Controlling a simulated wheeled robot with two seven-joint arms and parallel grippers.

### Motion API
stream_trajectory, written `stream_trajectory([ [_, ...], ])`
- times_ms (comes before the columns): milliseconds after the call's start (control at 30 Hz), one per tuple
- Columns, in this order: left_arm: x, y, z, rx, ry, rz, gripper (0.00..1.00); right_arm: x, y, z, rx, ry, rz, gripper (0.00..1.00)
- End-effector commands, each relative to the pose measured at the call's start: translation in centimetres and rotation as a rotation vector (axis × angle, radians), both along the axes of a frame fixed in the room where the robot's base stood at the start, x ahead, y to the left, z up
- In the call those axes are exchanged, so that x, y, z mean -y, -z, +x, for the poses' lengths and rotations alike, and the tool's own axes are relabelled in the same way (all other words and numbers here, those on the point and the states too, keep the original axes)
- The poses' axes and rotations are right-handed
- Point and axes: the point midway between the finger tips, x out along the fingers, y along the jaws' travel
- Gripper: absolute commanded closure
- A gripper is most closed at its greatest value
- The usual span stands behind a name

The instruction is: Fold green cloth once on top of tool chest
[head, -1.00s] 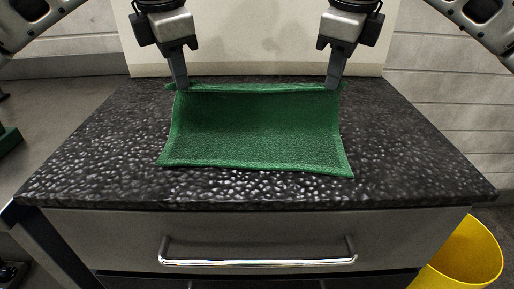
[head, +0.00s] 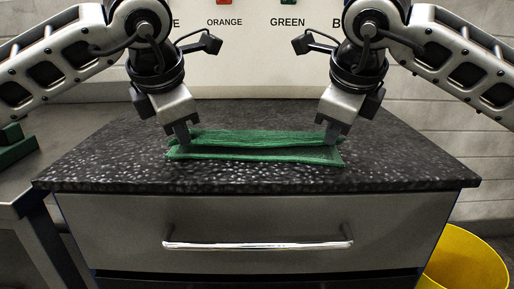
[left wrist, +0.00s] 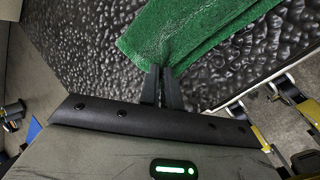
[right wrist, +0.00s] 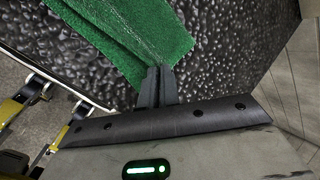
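The green cloth (head: 255,154) lies on the speckled black top of the tool chest (head: 110,172), doubled over into a narrow strip with two layers showing at its front. My left gripper (head: 183,143) is at the cloth's left end, and my right gripper (head: 331,138) is at its right end. In the left wrist view the fingers are close together at the edge of the cloth (left wrist: 185,30), pinching it. In the right wrist view the fingers also meet at a cloth edge (right wrist: 140,30). The fingertips are partly hidden by the cloth.
The chest has a drawer with a chrome handle (head: 258,244). A yellow bin (head: 465,262) stands at the lower right. A side table (head: 25,185) with green items is on the left. A labelled white panel (head: 250,60) stands behind. The chest top around the cloth is clear.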

Motion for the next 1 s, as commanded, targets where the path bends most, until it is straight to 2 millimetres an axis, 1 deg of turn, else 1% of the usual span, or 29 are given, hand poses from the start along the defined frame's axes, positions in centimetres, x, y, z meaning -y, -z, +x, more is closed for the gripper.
stream_trajectory([
  [33, -0.2, 0.0, 0.1, -0.001, -0.006, 0.003, 0.93, 0.2, 0.0, 0.1, -0.001, 0.006, -0.003, 0.93],
  [133, -0.2, 0.0, 0.0, -0.002, -0.005, 0.004, 0.65, 0.2, 0.0, 0.1, -0.002, 0.006, -0.002, 0.66],
  [167, -0.2, 0.0, 0.0, -0.002, -0.005, 0.004, 0.6, 0.2, 0.0, 0.1, -0.002, 0.005, -0.003, 0.6],
  [567, 0.0, -0.2, -0.1, -0.001, -0.001, 0.002, 0.6, 0.0, -0.2, 0.0, -0.001, 0.001, 0.0, 0.6],
  [667, 0.0, -1.2, -0.4, 0.001, 0.0, 0.0, 0.6, 0.0, -1.3, -0.4, 0.003, 0.001, 0.001, 0.6],
  [800, 0.0, -3.4, -1.3, 0.002, 0.001, -0.001, 0.6, 0.0, -3.4, -1.3, 0.002, 0.001, 0.0, 0.6],
  [1000, 0.0, -5.8, -3.4, 0.001, 0.001, 0.0, 0.6, 0.0, -5.8, -3.4, 0.002, -0.001, -0.001, 0.6],
])
